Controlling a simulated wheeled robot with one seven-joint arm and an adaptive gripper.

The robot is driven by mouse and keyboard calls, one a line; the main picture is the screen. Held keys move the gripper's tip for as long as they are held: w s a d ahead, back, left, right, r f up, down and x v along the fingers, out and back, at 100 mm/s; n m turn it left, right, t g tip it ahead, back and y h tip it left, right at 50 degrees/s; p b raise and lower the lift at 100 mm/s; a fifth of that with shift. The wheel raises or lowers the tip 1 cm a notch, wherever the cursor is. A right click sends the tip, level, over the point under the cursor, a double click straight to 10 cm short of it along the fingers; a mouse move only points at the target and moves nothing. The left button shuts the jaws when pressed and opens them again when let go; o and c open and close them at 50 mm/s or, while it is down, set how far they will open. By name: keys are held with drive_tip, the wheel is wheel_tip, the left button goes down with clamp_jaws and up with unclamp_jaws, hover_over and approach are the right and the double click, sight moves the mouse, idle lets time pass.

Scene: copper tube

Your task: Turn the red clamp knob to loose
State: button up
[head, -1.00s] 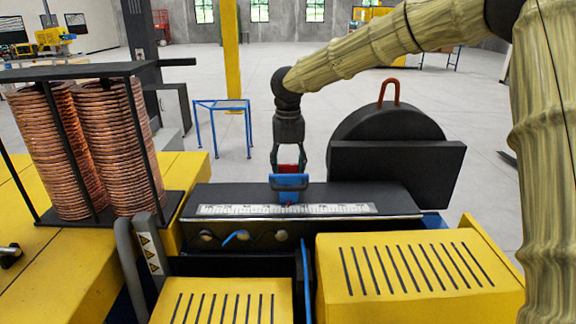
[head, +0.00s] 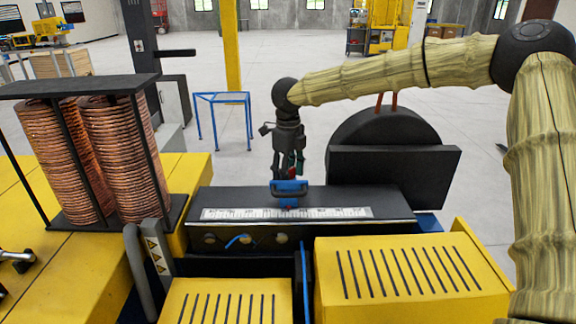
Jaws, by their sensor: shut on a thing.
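The blue clamp (head: 289,187) sits on the dark bench top, over the white ruler strip (head: 240,213). The red clamp knob (head: 291,160) is just above it, mostly hidden by my fingers. My gripper (head: 287,172) points straight down over the clamp and is shut on the red knob. A small green patch shows at the gripper's right side. The fingers appear nearly edge-on, so the exact contact is hidden.
Copper coil stacks (head: 125,145) stand in a black rack at left. A dark round housing (head: 390,145) stands close to the right of the gripper. Yellow slotted covers (head: 410,270) lie in front. A blue stand (head: 222,100) is behind.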

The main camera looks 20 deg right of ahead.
drive_tip(key=n+p, duration=0.1)
drive_tip(key=n, duration=0.1)
drive_tip(key=shift+r+n+p, duration=0.15)
drive_tip(key=shift+n+p, duration=0.15)
drive_tip(key=shift+n, duration=2.4)
drive_tip(key=o, duration=0.9)
drive_tip(key=shift+o, duration=0.6)
drive_tip(key=shift+w+f, duration=0.1)
drive_tip(key=shift+f, duration=0.1)
drive_tip(key=shift+d, duration=0.1)
drive_tip(key=shift+r, duration=0.1)
